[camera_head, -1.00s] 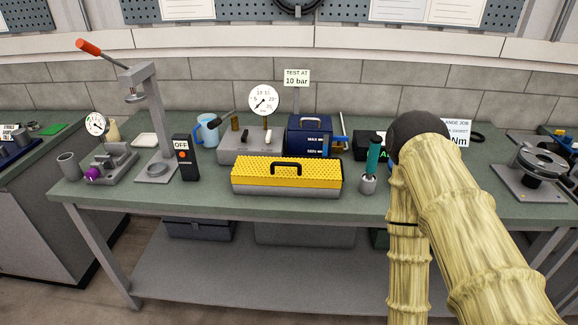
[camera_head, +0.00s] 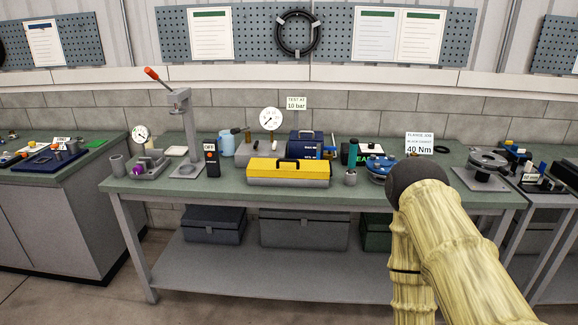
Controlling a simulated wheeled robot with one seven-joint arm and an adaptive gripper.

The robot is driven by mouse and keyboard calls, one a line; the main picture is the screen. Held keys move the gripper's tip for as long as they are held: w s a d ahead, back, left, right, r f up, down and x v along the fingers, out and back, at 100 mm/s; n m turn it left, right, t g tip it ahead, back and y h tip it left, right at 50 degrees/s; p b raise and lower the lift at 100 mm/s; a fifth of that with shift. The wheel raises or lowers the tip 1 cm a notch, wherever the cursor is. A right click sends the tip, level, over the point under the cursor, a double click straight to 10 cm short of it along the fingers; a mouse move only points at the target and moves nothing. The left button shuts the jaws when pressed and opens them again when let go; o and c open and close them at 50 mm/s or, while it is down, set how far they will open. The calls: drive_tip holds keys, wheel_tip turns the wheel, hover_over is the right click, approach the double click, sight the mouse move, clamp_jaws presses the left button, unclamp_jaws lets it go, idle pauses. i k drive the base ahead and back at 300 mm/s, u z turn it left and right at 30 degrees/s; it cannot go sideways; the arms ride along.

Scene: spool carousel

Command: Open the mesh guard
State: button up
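The mesh guard (camera_head: 289,173) is a yellow, box-shaped cover with a black handle on top. It sits near the front edge of the green-topped workbench (camera_head: 235,190), left of my arm. It looks closed, and what is under it is hidden. My arm, in a pale yellow sleeve with a dark rounded joint, fills the lower right. My gripper does not show in this view.
Behind the guard are a pressure gauge (camera_head: 270,119) and a blue box (camera_head: 308,145). A press (camera_head: 187,130) and an OFF switch box (camera_head: 212,160) stand left. A green-topped tool (camera_head: 351,166) and a blue flange (camera_head: 380,167) stand right. Floor in front is clear.

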sight(256, 167)
drive_tip(key=u, duration=0.65)
drive_tip(key=i, duration=0.8)
drive_tip(key=z, duration=0.2)
